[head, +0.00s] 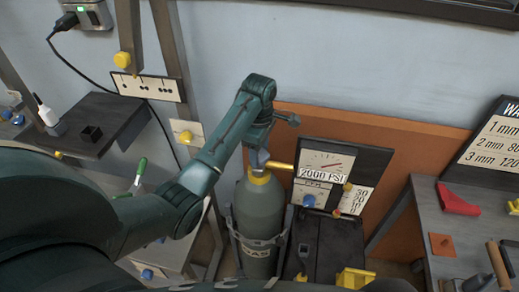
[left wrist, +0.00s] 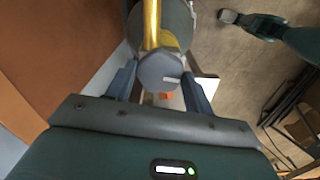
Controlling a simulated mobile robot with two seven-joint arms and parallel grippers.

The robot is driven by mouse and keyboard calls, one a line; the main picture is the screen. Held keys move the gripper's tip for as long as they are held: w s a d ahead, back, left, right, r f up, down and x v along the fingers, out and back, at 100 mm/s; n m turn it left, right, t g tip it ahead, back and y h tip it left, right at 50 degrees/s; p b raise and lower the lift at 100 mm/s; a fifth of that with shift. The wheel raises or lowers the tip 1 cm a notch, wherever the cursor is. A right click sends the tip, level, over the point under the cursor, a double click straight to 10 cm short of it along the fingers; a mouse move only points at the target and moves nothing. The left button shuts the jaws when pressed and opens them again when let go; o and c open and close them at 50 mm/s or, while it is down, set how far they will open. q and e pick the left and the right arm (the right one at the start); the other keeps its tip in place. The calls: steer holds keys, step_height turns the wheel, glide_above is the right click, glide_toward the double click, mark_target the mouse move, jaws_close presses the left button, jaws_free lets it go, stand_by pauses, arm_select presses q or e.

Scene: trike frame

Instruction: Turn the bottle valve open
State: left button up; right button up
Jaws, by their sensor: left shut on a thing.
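A brass-yellow fitting (head: 280,165) runs from the valve toward the gauge panel (head: 322,160). My left gripper (head: 259,150) reaches down onto the valve from above. In the left wrist view its two fingers stand on either side of the knob, shut on it. The head view hides most of the knob behind the gripper. I cannot see my right gripper.
The gauge panel, marked 2000 PSI, stands close to the right of the bottle. A dark shelf (head: 88,122) is at left. A workbench (head: 463,228) with a red piece (head: 457,200) is at right. An orange-brown board (head: 420,140) stands behind.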

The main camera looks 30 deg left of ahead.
arm_select(q)
steer(key=shift+a+r+n, duration=0.1)
steer(key=shift+n, duration=0.9)
steer(key=o, duration=1)
steer(key=r, duration=0.4)
steer(key=shift+w+r, duration=0.25)
steer(key=shift+w, duration=0.1)
steer(key=shift+s+a+r+b, duration=0.15)
steer(key=shift+s+r+b, duration=0.2)
steer(key=r, duration=0.8)
steer(key=shift+d+p, duration=0.2)
steer(key=shift+p, duration=0.15)
steer(key=shift+f, duration=0.15)
